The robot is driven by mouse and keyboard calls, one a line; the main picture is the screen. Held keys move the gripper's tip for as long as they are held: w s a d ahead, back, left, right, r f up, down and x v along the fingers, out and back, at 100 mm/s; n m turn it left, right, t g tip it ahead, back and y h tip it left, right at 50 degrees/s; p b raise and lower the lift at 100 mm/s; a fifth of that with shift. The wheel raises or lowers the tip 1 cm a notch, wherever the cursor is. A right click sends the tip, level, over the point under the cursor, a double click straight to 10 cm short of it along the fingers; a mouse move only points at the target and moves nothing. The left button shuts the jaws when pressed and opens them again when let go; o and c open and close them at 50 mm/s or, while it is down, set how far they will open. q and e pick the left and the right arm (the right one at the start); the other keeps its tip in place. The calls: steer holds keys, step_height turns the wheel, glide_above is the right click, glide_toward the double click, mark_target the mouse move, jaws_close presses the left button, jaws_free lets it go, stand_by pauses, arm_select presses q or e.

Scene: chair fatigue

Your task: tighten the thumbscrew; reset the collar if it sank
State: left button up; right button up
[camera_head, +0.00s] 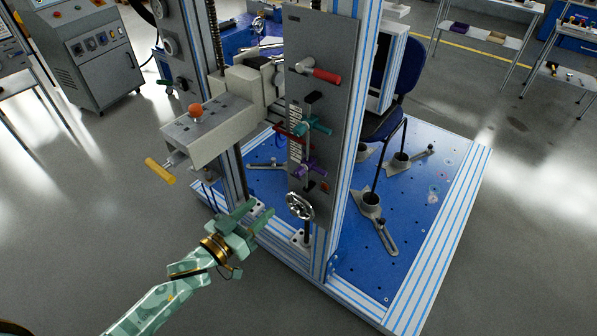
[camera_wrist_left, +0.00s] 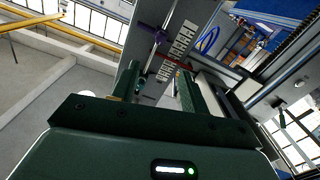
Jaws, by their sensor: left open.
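A grey upright panel (camera_head: 320,35) carries a red-handled lever (camera_head: 322,74), a teal knob (camera_head: 313,126), a purple knob (camera_head: 311,167) and a metal handwheel (camera_head: 299,206) near its bottom. I cannot tell which is the thumbscrew, or which part is the collar. My left gripper (camera_head: 251,216) is open and empty, low and left of the handwheel, apart from the panel. In the left wrist view its open fingers (camera_wrist_left: 158,90) point toward the panel, with the purple knob (camera_wrist_left: 158,37) and a marked scale strip (camera_wrist_left: 173,53) beyond them. My right gripper is not in view.
A beige box (camera_head: 208,130) with an orange button and yellow handle juts out above my left gripper. Aluminium posts rise from a blue base plate (camera_head: 425,165) holding a chair (camera_head: 382,123) and clamps. A grey cabinet (camera_head: 98,55) stands back left.

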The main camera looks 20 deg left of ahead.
mark_target(296, 174)
arm_select(q)
steer(key=b+x, duration=0.1)
steer(key=x, duration=0.3)
steer(key=b+x, duration=0.1)
steer(key=x, duration=0.4)
steer(key=b+x, duration=0.1)
steer(key=x, duration=0.3)
steer(key=shift+w+f, duration=0.25)
steer(key=shift+w, duration=0.05)
steer(key=shift+w+d+r, duration=0.1)
steer(key=shift+w+d, duration=0.15)
steer(key=shift+w, duration=0.45)
jaws_close()
